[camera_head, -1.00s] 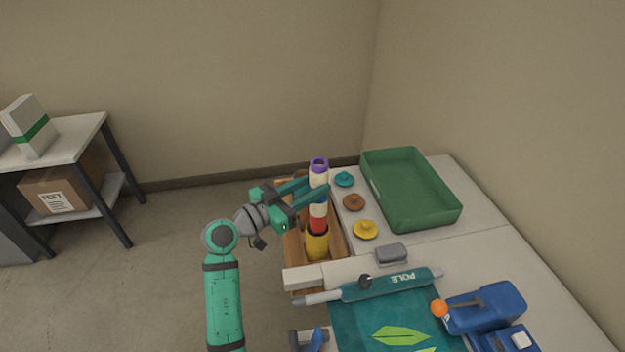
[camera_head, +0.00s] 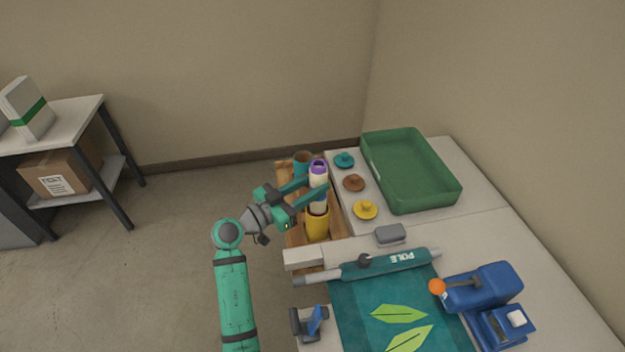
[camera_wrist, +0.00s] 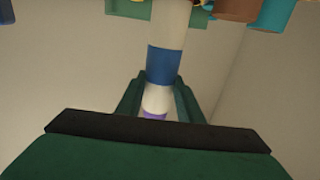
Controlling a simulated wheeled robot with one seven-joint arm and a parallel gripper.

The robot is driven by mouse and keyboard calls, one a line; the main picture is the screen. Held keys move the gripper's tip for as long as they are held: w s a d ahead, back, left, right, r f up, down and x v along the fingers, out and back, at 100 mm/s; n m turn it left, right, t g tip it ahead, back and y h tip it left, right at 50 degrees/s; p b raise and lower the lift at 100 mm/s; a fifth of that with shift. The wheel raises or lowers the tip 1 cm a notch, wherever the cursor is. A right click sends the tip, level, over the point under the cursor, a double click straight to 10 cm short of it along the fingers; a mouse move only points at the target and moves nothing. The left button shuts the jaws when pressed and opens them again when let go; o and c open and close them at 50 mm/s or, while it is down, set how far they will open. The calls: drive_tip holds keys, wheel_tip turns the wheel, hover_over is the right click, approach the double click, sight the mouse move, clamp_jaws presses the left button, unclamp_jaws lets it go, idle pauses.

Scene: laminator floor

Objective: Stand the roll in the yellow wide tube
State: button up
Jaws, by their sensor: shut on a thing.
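The roll (camera_head: 318,204) is white with a purple top end and stands upright. My gripper (camera_head: 311,192) is shut on its upper part. The roll's lower end is hidden in the yellow wide tube (camera_head: 317,224), and its white part meets the tube's rim. In the wrist view the roll (camera_wrist: 165,66) shows a blue band, with its purple end between my fingers (camera_wrist: 158,100). I cannot tell from these frames whether it rests on the tube's bottom.
A teal tube (camera_head: 302,159) stands behind in the same wooden rack (camera_head: 293,237). Teal, brown and yellow knobbed lids (camera_head: 365,210) lie to the right, beside a green tray (camera_head: 412,172). A laminator roller (camera_head: 385,265) lies in front.

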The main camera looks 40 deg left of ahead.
sight(312, 207)
drive_tip(key=shift+f, duration=4.4)
drive_tip(key=o, duration=1.9)
drive_tip(key=shift+o, duration=0.2)
